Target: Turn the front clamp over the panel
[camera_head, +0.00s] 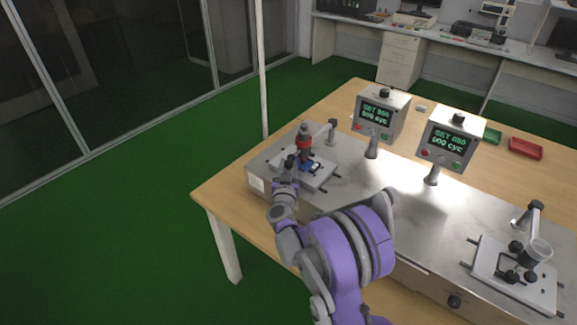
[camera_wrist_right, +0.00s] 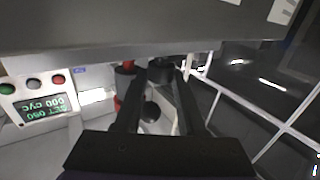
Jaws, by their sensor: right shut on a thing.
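The left test fixture has a light grey plate (camera_head: 320,180) with a red-and-grey plunger (camera_head: 304,140) above it. A small blue and white piece (camera_head: 315,166), perhaps the panel, lies under the plunger. My right gripper (camera_head: 290,164) is at the front left side of this fixture, shut on a dark clamp knob. In the right wrist view the dark knob (camera_wrist_right: 160,72) sits between the fingertips, and a black ball (camera_wrist_right: 150,111) shows between the fingers. The clamp's bar and its angle to the panel are mostly hidden. My left gripper is out of view.
Two display boxes on posts, one left (camera_head: 381,115) and one right (camera_head: 450,139), stand behind the fixtures. A second fixture (camera_head: 515,270) is at the right. Red (camera_head: 525,148) and green (camera_head: 491,136) trays lie at the back. The wooden table (camera_head: 222,193) has bare space at its left edge.

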